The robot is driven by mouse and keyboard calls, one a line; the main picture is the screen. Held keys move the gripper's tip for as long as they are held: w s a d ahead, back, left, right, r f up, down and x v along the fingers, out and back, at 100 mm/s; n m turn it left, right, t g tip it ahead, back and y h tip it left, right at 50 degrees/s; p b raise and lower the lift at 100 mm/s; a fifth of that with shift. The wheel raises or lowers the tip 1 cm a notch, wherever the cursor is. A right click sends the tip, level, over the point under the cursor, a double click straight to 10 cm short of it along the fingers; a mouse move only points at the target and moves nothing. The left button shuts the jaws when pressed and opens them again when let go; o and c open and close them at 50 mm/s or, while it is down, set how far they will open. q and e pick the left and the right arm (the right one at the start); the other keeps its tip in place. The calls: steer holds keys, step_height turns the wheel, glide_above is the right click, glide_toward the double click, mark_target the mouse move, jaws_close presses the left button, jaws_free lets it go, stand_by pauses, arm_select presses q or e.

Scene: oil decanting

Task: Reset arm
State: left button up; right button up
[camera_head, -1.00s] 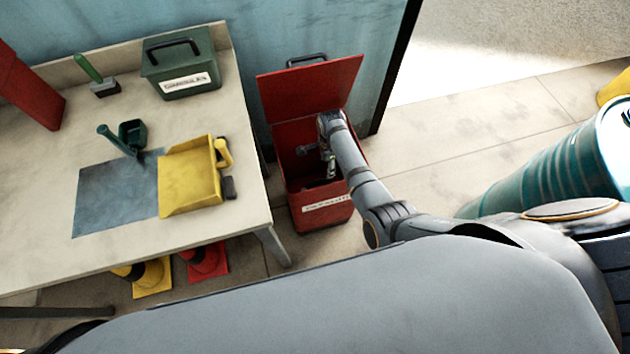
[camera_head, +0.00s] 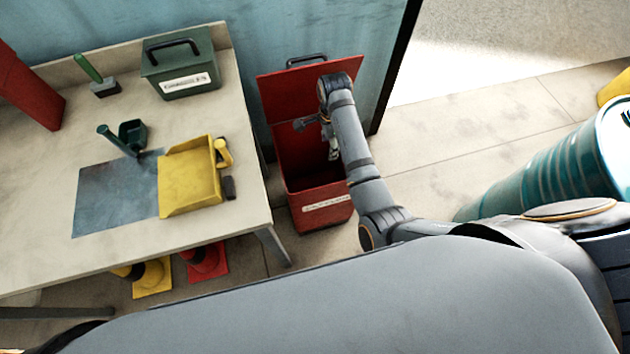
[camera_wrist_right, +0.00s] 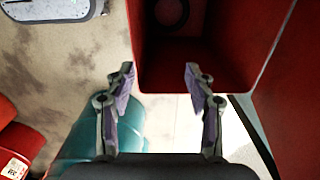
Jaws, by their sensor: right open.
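My right gripper (camera_head: 333,150) is above the open red bin (camera_head: 322,215) in the head view, at the end of my right arm. In the right wrist view my right gripper (camera_wrist_right: 160,85) shows two spread fingers with nothing between them. The red bin (camera_wrist_right: 205,75) lies beyond the fingertips in that view, with a dark round thing (camera_wrist_right: 172,12) at its inside. The bin's raised lid (camera_head: 300,95) stands behind the arm. Part of the bin's inside is hidden by my right arm. My left gripper is not in view.
A table (camera_head: 110,258) at the left holds a yellow dustpan (camera_head: 190,185), a green scoop (camera_head: 131,135), a brush (camera_head: 100,82) and a green box (camera_head: 182,65). Cones (camera_head: 153,280) stand below it. A teal drum (camera_head: 550,165) is at the right. Floor between bin and drum is clear.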

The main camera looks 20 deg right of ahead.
stand_by(0.6)
steer(key=s+d+f+n+t, duration=0.1)
steer(key=s+d+n, duration=0.55)
steer(key=s, duration=0.25)
steer(key=s+d+r+n+t, duration=0.1)
steer(key=s+r+n, duration=0.2)
steer(key=s+n, duration=0.25)
steer(key=s+r+n+t, duration=0.2)
steer(key=s+r+n, duration=0.1)
steer(key=s+n, duration=0.3)
steer(key=s+d+f+g, duration=0.1)
steer(key=d+f, duration=0.1)
steer(key=f, duration=1.2)
steer(key=s+d+f+g, duration=0.1)
steer(key=f, duration=1.3)
steer(key=s+d+f, duration=0.1)
steer(key=s+f, duration=1.3)
steer(key=s, duration=0.3)
steer(key=shift+s+f+g+h, duration=0.3)
steer(key=shift+f+g+h, duration=0.1)
